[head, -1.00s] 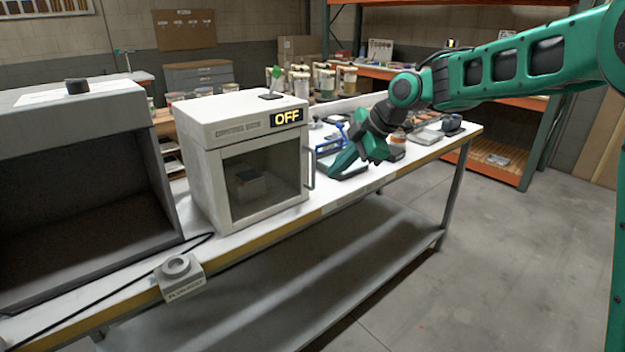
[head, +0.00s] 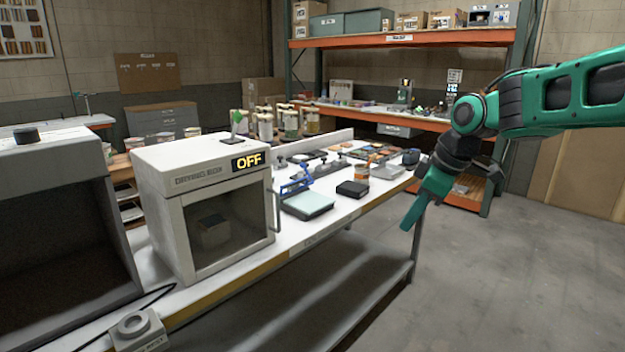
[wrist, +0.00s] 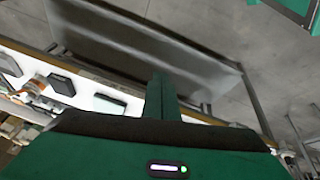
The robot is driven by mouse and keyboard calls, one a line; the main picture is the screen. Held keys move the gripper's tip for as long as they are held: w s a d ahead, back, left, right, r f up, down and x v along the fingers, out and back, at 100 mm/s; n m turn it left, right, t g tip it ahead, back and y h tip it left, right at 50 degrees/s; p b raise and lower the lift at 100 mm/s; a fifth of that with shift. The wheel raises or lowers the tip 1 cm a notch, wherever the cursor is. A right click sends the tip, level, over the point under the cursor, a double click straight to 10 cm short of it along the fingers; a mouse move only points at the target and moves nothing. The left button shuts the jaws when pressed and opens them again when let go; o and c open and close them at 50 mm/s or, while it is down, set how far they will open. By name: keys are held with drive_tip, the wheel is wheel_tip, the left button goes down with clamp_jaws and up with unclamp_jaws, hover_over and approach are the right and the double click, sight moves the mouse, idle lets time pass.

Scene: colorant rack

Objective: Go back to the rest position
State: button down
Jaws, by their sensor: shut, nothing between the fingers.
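My gripper (head: 412,212) hangs at the right in the head view, out past the front edge of the white workbench (head: 268,250). It points down and to the left, over open floor. It is shut with nothing in it and touches nothing. In the wrist view its closed green fingers (wrist: 162,98) stand near the middle, with the bench and its lower shelf behind them. My green arm reaches in from the right edge of the head view.
A white drying oven (head: 205,205) marked OFF stands on the bench, with a grey booth (head: 62,225) at its left. A pale pad (head: 308,205), a black box (head: 352,189) and a small jar (head: 362,172) lie farther along. The floor (head: 500,280) at right is clear.

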drive_tip(key=s+d+f+m+g+h, duration=0.1)
drive_tip(key=s+d+f+m, duration=0.2)
drive_tip(key=s+d+m, duration=0.35)
drive_tip(key=s+d+f+m+h, duration=0.1)
drive_tip(key=s+d+f+m, duration=0.25)
drive_tip(key=s+d, duration=0.55)
drive_tip(key=s+d+f+m+g, duration=0.1)
drive_tip(key=s+m, duration=0.3)
drive_tip(key=s, duration=0.4)
drive_tip(key=s+d+f+m+g, duration=0.1)
drive_tip(key=s+d+f+m, duration=0.2)
drive_tip(key=s, duration=0.6)
drive_tip(key=shift+f+m+g+h, duration=0.3)
drive_tip(key=shift+m+h, duration=0.1)
drive_tip(key=shift+m, duration=0.4)
drive_tip(key=shift+w+f, duration=0.2)
drive_tip(key=shift+w, duration=0.4)
